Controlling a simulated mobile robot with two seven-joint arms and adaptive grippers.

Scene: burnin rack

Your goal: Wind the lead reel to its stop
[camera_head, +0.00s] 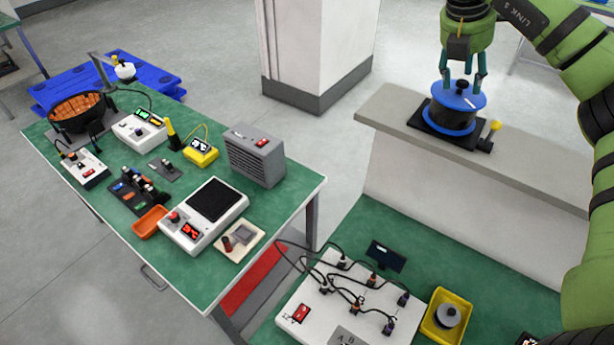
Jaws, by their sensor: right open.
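The lead reel (456,110) has a blue top disc and a dark body with a blue lower rim. It sits on a black base on the grey ledge at the upper right. A small black knob (462,87) stands up from its top disc. A yellow-tipped part (495,126) sticks up at the base's right side. My right gripper (461,84) points down over the reel, its teal fingers open on either side of the knob. Whether the fingers touch the knob or disc I cannot tell. My left gripper is not in view.
The grey ledge (390,108) is clear left of the reel. Below it, a white panel (325,318) with cabled plugs and a yellow tray (460,305) sit on a green bench. A green table (300,185) at left holds several instruments. A white pillar (310,45) stands behind.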

